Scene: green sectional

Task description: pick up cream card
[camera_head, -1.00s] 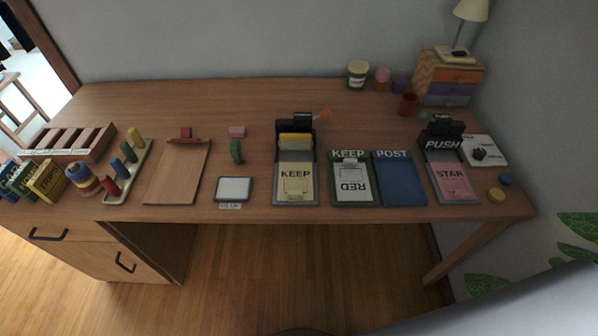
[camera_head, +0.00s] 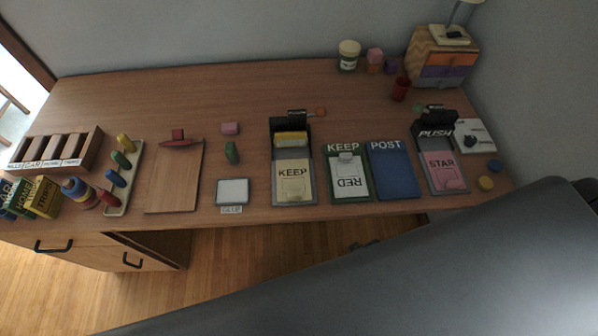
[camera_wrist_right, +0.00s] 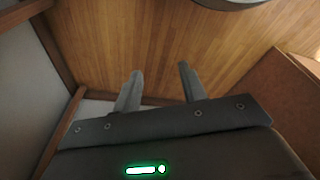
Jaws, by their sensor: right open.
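The cream card (camera_head: 293,183), printed KEEP, lies in the front of a grey tray (camera_head: 279,204) near the middle of the desk. A yellow block (camera_head: 291,138) sits behind it in the same holder. My right gripper (camera_wrist_right: 160,80) is open and empty in the right wrist view, with wooden floor beyond its fingers. The card is not in that view. My right arm crosses the lower right of the head view, in front of the desk. My left gripper is not in view.
A blue POST panel (camera_head: 394,172) and a pink STAR card (camera_head: 443,172) stand to the right. The desk's back middle is clear.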

